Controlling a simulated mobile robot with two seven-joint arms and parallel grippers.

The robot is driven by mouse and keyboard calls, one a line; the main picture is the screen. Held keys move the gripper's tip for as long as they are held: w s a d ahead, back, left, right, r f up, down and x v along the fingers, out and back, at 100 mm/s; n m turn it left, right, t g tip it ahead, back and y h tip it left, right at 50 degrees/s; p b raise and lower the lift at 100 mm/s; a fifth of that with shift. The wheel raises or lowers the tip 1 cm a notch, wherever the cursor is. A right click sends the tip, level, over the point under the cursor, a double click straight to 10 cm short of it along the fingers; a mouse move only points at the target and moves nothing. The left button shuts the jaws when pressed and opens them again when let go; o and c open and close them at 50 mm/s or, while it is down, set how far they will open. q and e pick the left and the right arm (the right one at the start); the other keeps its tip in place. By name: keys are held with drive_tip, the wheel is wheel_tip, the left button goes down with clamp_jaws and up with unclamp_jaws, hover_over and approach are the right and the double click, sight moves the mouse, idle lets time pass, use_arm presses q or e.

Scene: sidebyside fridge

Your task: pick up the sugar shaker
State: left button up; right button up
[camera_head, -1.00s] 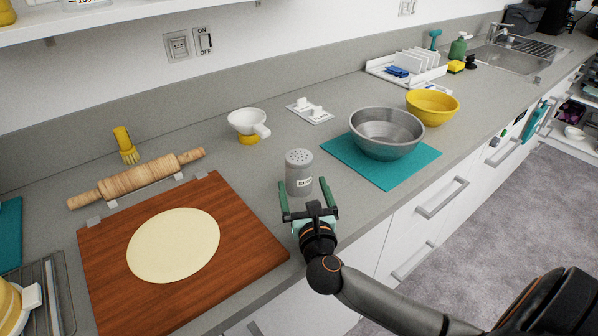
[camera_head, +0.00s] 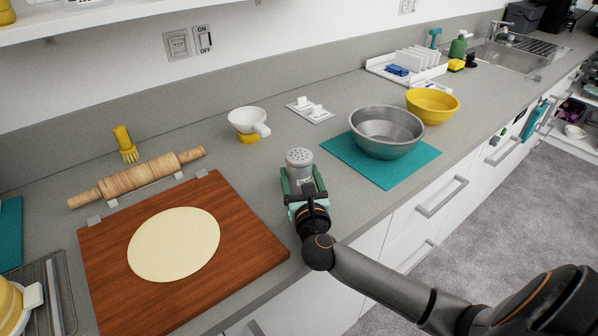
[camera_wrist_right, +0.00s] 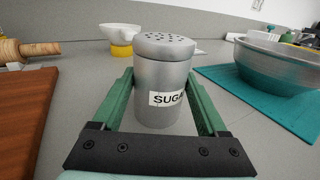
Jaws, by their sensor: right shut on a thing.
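The sugar shaker (camera_head: 299,162) is a grey metal cylinder with a domed, holed top, standing upright on the grey counter. In the right wrist view the sugar shaker (camera_wrist_right: 163,75) shows a white label reading "SUGA", its end cut off. My right gripper (camera_head: 301,182) reaches in from the front of the counter, its green fingers on either side of the shaker. In the right wrist view the right gripper (camera_wrist_right: 160,100) is shut on the shaker's body, one finger at each side. The shaker appears to rest on the counter. My left gripper is not in view.
A wooden board (camera_head: 250,240) with flat dough (camera_head: 174,244) lies left of the shaker. A steel bowl (camera_head: 387,132) on a teal mat (camera_head: 345,160) stands to the right. Behind are a white funnel-like cup (camera_head: 248,122) and a white switch-like plate (camera_head: 310,110). A rolling pin (camera_head: 137,177) lies far left.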

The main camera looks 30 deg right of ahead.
drive_tip(key=c, duration=0.6)
drive_tip(key=shift+c, duration=0.6)
drive_tip(key=shift+r, duration=0.1)
